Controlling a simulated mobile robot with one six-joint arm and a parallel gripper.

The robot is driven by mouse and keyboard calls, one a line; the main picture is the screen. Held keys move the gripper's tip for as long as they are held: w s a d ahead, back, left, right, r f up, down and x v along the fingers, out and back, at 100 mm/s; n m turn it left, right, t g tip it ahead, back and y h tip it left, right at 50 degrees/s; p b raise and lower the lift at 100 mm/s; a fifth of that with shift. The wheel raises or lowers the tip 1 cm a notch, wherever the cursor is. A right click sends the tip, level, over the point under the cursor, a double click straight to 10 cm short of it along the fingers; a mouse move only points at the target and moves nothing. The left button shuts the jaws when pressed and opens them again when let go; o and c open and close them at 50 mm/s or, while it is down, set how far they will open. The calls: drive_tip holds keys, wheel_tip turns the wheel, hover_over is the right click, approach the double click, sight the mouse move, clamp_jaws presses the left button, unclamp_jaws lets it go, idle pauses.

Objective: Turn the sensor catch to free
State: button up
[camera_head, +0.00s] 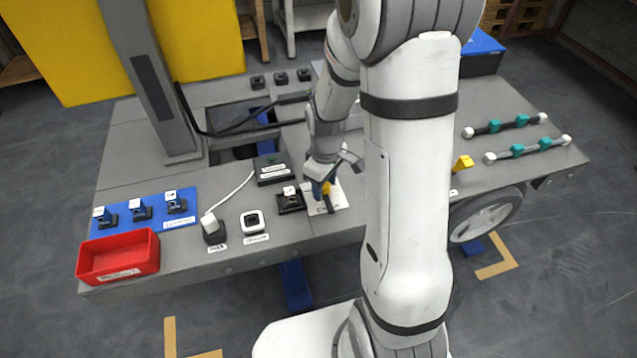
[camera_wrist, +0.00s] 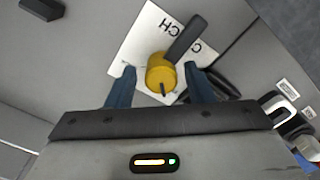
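The sensor catch is a round yellow knob (camera_wrist: 160,76) with a dark lever (camera_wrist: 186,38) on a white plate (camera_wrist: 138,42) with partly hidden black lettering. In the wrist view the lever points up and right from the knob. In the head view the plate (camera_head: 341,197) lies near the bench's front edge, with the lever (camera_head: 328,204) pointing toward that edge. My gripper (camera_wrist: 163,88) is open, its two blue fingers apart on either side of the knob, with a gap visible at each. In the head view my gripper (camera_head: 323,184) is right over the catch and partly hides it.
A black block with a white top (camera_head: 291,199) stands just left of the plate. A dark labelled box (camera_head: 271,170), a white-topped unit (camera_head: 254,223) and a corded plug (camera_head: 213,231) are further left. A red bin (camera_head: 118,257) sits at the front left corner. A yellow piece (camera_head: 462,163) is to the right.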

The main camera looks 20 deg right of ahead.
drive_tip(key=shift+o, duration=0.2)
drive_tip(key=shift+r+p, duration=0.8)
drive_tip(key=shift+r, duration=3.1)
